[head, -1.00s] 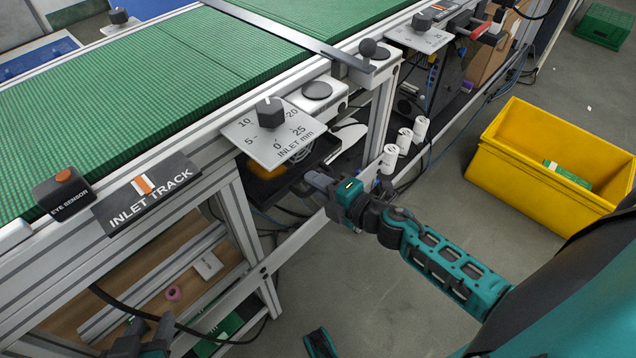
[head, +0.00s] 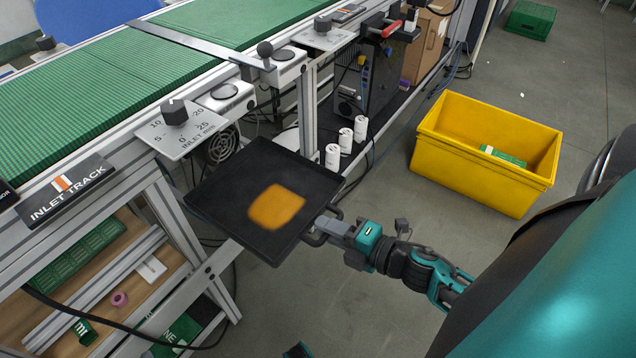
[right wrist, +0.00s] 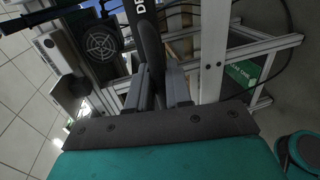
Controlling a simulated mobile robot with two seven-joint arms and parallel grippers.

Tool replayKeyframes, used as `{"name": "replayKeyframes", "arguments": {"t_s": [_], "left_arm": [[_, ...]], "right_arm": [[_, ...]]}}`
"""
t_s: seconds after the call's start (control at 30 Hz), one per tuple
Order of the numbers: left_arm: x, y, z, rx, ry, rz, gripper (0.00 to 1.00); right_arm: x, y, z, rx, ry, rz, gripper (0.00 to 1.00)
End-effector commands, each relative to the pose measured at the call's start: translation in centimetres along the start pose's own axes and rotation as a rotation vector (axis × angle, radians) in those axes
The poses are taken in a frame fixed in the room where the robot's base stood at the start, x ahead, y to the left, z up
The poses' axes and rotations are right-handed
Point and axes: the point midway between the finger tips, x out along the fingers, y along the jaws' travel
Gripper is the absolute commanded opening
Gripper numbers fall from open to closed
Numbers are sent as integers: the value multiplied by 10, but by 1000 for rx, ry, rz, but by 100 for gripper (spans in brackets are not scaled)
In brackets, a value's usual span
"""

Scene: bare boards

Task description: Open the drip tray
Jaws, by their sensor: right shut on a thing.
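The drip tray (head: 223,200) is a shallow black square tray with an orange-brown patch of liquid (head: 277,207) on its floor. In the head view it sticks far out from under the conveyor, below the inlet dial plate. My right gripper (head: 322,230) is shut on the tray's handle at its front edge. In the right wrist view the gripper's fingers (right wrist: 160,92) close around the dark handle (right wrist: 151,55), with lettering on the tray's front partly visible. The tray's back end lies near the conveyor frame.
The conveyor (head: 100,92) with its green belt runs along the left. White cylinders (head: 346,140) stand on a low black shelf behind the tray. A yellow crate (head: 424,160) stands on the floor at right. The floor in front of the tray is clear.

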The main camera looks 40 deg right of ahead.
Motion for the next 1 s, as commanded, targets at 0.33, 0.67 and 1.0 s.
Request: {"name": "replayKeyframes", "arguments": {"t_s": [0.33,0.67,1.0], "left_arm": [[0,-1,-2,4,1,0,43],[1,-4,-6,16,10,-2,43],[1,-4,-5,15,8,-2,43]], "right_arm": [[-8,-1,0,0,0,2,0],[-8,-1,0,0,0,2,29],[-10,-2,0,1,0,0,35]]}}
